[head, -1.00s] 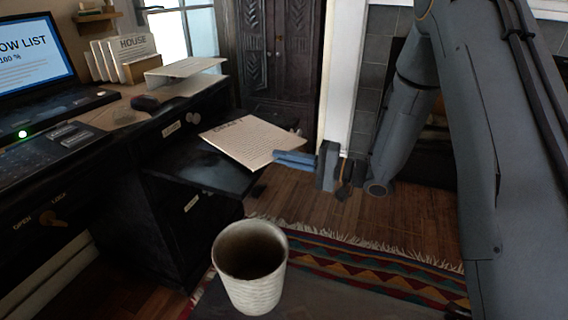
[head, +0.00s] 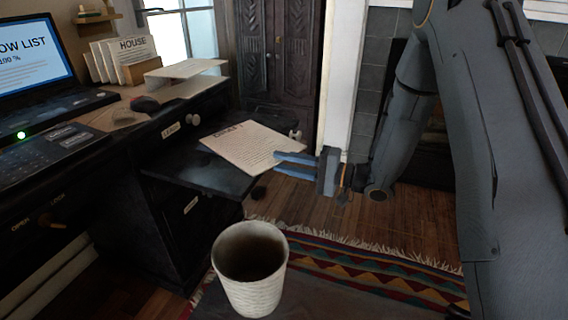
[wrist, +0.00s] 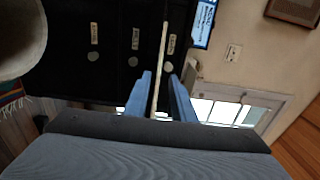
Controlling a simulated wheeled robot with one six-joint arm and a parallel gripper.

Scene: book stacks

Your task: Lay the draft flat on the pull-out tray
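The draft (head: 250,148), a pale printed sheet, lies about level at the black pull-out tray (head: 205,178), covering its far right part. Its right side reaches towards my gripper; I cannot tell whether it touches the tray everywhere. My gripper (head: 280,162) is at the sheet's right edge, its two blue fingers spread apart. In the wrist view the draft shows edge-on as a thin pale strip (wrist: 160,65) between the open fingers (wrist: 160,92), with a gap visible on the right side.
The desk holds a laptop (head: 40,70), a mouse (head: 145,103), a white stand (head: 185,78) and upright cards (head: 120,60). Black drawer fronts with knobs (head: 193,119) are beside the tray. Floor right of the tray is clear.

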